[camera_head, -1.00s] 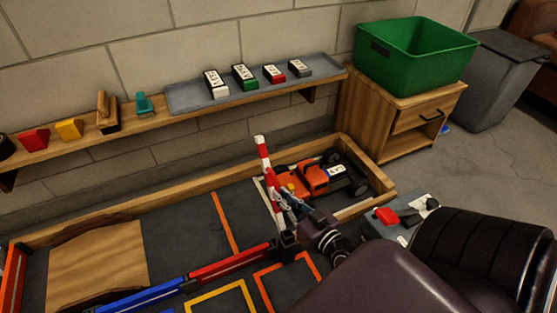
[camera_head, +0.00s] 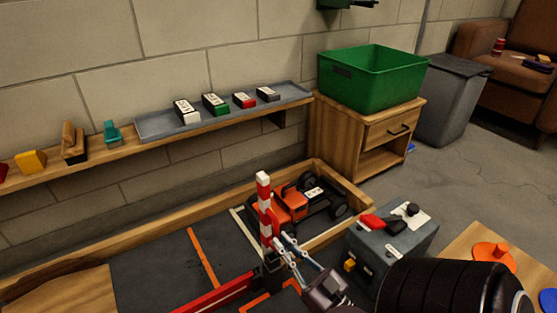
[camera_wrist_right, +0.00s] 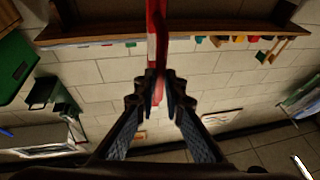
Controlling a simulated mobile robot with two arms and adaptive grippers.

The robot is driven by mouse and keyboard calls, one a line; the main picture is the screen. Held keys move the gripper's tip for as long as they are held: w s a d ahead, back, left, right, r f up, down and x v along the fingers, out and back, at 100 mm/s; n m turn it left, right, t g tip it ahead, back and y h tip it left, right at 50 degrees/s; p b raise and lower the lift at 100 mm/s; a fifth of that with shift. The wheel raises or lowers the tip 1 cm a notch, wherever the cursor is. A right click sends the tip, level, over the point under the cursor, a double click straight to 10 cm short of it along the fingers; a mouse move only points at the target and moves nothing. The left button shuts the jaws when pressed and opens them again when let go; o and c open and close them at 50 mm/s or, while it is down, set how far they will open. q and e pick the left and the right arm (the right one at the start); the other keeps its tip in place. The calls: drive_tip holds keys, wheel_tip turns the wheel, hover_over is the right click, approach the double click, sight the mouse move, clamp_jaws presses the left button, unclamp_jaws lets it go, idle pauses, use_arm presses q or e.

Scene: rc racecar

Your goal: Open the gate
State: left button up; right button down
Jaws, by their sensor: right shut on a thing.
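The gate's red and white striped bar (camera_head: 263,205) stands nearly upright in the head view, in front of an orange and black racecar (camera_head: 293,205) inside the wooden-walled track. My right gripper (camera_head: 281,242) reaches in from the lower right and is at the lower part of the bar. In the right wrist view the red bar (camera_wrist_right: 157,30) runs up between the fingers, and the gripper (camera_wrist_right: 156,86) is shut on it. The foot of the bar is partly hidden by dark parts and the gripper. My left gripper is not in view.
A grey box with a red lever (camera_head: 380,245) stands right of the track, close to my right arm. A wooden shelf with a grey tray (camera_head: 160,127) runs along the wall. A green bin (camera_head: 370,85) sits on a wooden cabinet (camera_head: 345,140). A red barrier (camera_head: 215,297) lies low in front.

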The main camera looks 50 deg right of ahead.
drive_tip(key=shift+s+a, duration=0.1)
drive_tip(key=shift+a, duration=0.05)
drive_tip(key=c, duration=2)
unclamp_jaws()
wheel_tip(320, 180, up, 10)
